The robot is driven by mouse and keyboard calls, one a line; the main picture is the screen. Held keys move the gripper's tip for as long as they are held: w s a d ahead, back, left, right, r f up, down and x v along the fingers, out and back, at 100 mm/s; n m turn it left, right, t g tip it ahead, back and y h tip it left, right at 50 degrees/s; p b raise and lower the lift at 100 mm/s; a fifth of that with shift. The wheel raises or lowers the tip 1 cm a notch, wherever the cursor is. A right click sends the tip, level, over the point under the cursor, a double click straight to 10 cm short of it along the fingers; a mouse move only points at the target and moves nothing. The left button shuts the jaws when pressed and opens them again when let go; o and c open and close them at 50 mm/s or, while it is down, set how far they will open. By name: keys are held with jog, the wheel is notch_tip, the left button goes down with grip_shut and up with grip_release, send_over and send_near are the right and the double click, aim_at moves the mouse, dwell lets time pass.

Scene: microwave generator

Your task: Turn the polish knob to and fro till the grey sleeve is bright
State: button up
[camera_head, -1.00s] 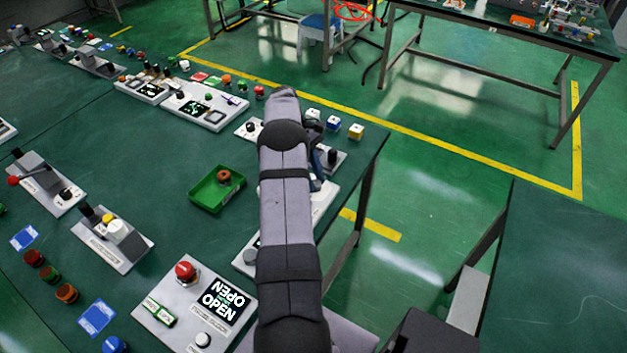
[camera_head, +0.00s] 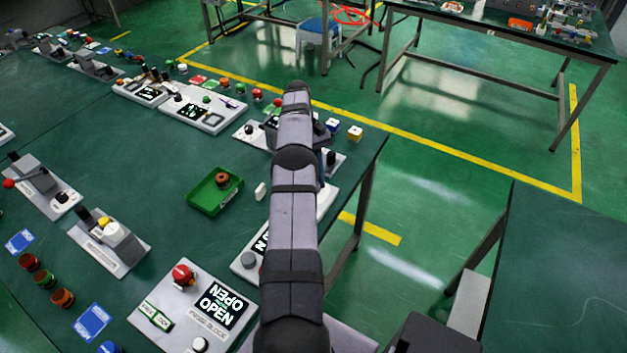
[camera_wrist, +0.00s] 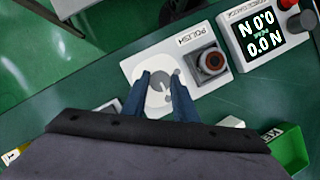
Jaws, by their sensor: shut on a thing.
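In the head view my arm hides most of this spot.
A force display (camera_wrist: 266,28) stands right of the polish panel. A green tray (camera_head: 201,203) holding a brown ring lies left of my arm. A white block (camera_head: 261,191) stands between them. The table's right edge is close to my arm.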

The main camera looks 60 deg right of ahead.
jog(key=shift+r, duration=0.1)
jog(key=o, duration=1.1)
jog(key=shift+c, duration=0.2)
jog(key=shift+r+b, duration=0.3)
jog(key=shift+r, duration=0.4)
notch_tip(320, 180, up, 9)
jog(key=p, duration=0.3)
jog(key=shift+f+p, duration=0.2)
jog(key=shift+p, duration=0.15)
